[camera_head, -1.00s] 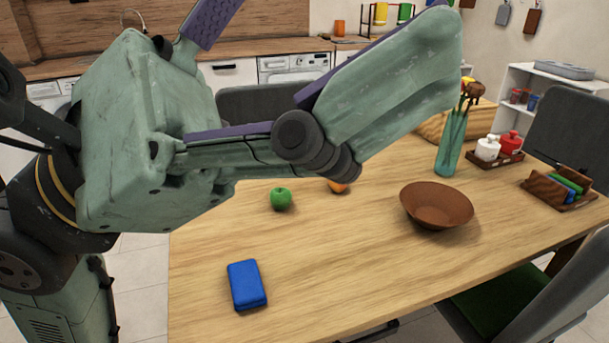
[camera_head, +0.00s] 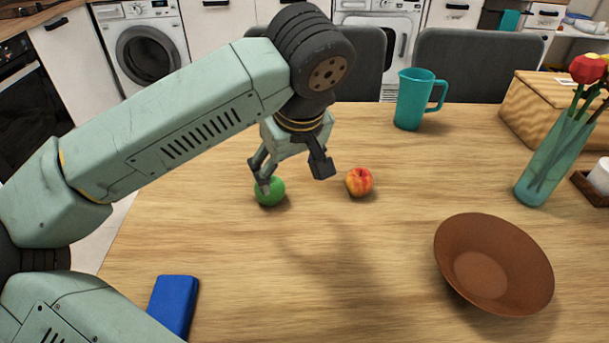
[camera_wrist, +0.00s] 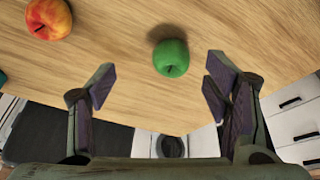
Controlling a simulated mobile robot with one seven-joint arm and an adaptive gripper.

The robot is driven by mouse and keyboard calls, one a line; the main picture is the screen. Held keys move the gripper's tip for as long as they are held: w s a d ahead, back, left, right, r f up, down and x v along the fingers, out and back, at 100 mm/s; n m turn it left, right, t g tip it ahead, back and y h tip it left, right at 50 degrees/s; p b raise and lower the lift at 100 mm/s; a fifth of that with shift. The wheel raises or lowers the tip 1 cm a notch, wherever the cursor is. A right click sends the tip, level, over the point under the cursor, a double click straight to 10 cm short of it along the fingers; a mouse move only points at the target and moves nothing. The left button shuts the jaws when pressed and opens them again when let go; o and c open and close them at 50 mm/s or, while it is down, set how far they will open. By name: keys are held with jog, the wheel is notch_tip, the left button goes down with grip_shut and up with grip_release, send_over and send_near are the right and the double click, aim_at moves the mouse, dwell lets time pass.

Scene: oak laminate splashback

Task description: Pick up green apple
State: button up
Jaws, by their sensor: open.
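The green apple (camera_head: 270,191) sits on the wooden table, left of a red-yellow apple. In the wrist view the green apple (camera_wrist: 171,58) lies ahead of the fingertips, between their lines and nearer the right finger. My gripper (camera_head: 292,176) is open and points down over the table beside the green apple. One finger overlaps the apple's upper left part in the head view; I cannot tell whether it touches. In the wrist view my gripper (camera_wrist: 157,88) has its two fingers wide apart with nothing between them.
The red-yellow apple (camera_head: 359,182) is close on the right. A brown bowl (camera_head: 493,264), a blue box (camera_head: 174,305), a teal pitcher (camera_head: 415,100) and a glass vase (camera_head: 553,160) stand on the table. Grey chairs (camera_head: 478,66) line the far edge. The table's front middle is clear.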

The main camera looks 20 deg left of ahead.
aim_at(272, 184)
jog(key=shift+g+y, duration=0.4)
jog(key=shift+y, duration=0.1)
jog(key=a+f, duration=0.2)
jog(key=f, duration=0.1)
jog(key=a+f, duration=0.2)
jog(key=shift+w+f, duration=0.25)
jog(key=shift+w, duration=0.1)
jog(key=shift+w+p+x, duration=0.2)
jog(key=shift+p+x, duration=0.1)
jog(key=shift+x, duration=0.6)
jog(key=shift+w+p+x, duration=0.15)
jog(key=shift+p+x, duration=0.2)
jog(key=shift+x, duration=0.5)
jog(key=shift+w+p+x, duration=0.2)
jog(key=shift+p+x, duration=0.1)
jog(key=shift+x, duration=0.6)
jog(key=shift+r, duration=0.1)
jog(key=shift+c, duration=0.5)
jog(key=c, duration=1.2)
